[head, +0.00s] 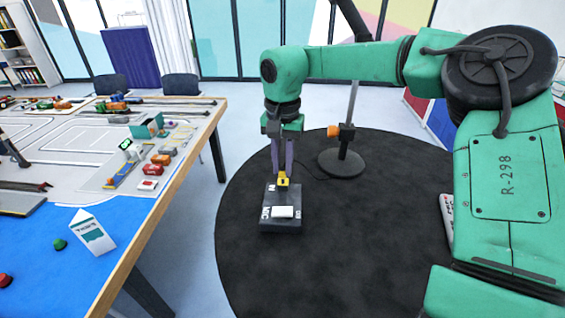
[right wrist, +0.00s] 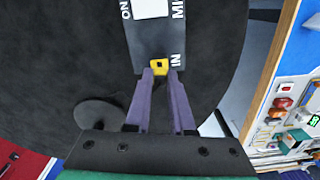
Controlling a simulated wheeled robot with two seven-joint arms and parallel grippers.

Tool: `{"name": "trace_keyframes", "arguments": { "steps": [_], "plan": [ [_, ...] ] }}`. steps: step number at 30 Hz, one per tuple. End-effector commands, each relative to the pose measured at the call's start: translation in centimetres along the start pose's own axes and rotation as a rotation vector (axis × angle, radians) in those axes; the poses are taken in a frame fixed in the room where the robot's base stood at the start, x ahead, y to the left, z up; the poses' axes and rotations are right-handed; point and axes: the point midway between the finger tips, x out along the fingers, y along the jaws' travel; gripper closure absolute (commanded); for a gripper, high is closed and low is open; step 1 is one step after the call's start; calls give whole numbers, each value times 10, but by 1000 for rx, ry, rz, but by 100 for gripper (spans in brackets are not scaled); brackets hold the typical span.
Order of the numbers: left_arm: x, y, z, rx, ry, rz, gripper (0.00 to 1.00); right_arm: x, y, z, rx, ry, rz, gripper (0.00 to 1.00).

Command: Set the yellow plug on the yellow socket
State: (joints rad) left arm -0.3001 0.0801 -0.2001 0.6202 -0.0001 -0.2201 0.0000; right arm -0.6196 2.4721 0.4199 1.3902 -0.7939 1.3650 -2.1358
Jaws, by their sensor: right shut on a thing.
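My right gripper (head: 282,172) points down with its purple fingers shut at a small yellow piece (head: 283,180), which I take to be the yellow plug. In the right wrist view the yellow piece (right wrist: 158,65) shows a dark square opening and lies at the fingertips (right wrist: 158,74). It is at the edge of a dark box (head: 281,222), beside the "IN" lettering. The box also shows in the right wrist view (right wrist: 150,38). I cannot tell the yellow socket apart from the plug, or whether they touch. My left gripper is not in view.
A round black mat (head: 350,250) lies under the box, with free room to the right. A stand (head: 342,163) with an orange clamp is behind right; a thin dark cable runs near it. A table (head: 80,150) with model tracks, blocks and a carton (head: 92,232) is at left.

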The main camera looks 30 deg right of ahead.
Motion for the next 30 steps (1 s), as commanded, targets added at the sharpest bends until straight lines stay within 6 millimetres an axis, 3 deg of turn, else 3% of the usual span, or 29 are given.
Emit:
{"name": "trace_keyframes", "arguments": {
  "steps": [30],
  "plan": [
    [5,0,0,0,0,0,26,8,0,0,0,0,0,100]
  ]
}}
